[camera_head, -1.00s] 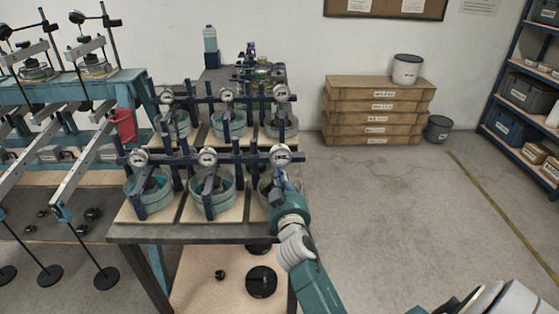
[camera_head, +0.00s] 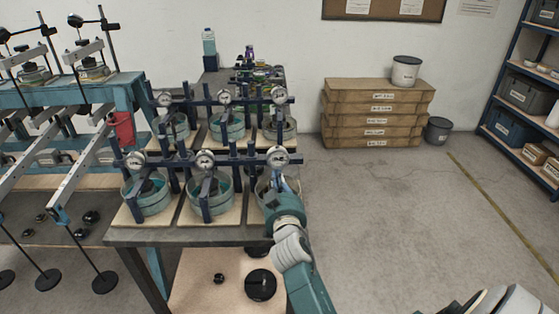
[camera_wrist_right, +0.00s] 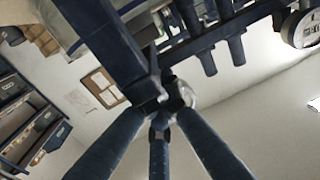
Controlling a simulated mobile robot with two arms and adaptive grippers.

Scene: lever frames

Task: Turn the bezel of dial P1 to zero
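Several round white-faced dials sit on dark blue stands over glass dishes, in two rows on the table. The front row has a right dial (camera_head: 278,156), a middle dial (camera_head: 205,159) and a left dial (camera_head: 136,160). No label is readable, so I cannot tell which is P1. My right gripper (camera_head: 282,178) is just below the front right dial, over its dish. In the right wrist view my dark fingers (camera_wrist_right: 163,108) converge at a small silvery round part (camera_wrist_right: 184,93) beside a blue bar. Whether they grip it is unclear. My left gripper is out of view.
The table (camera_head: 190,233) has a free right edge along open floor. A blue bench (camera_head: 85,82) with long lever arms stands at left. Stacked brown boxes (camera_head: 375,113), a grey bin (camera_head: 437,130) and shelves (camera_head: 525,90) are farther back. Another dial (camera_wrist_right: 303,28) shows in the wrist view.

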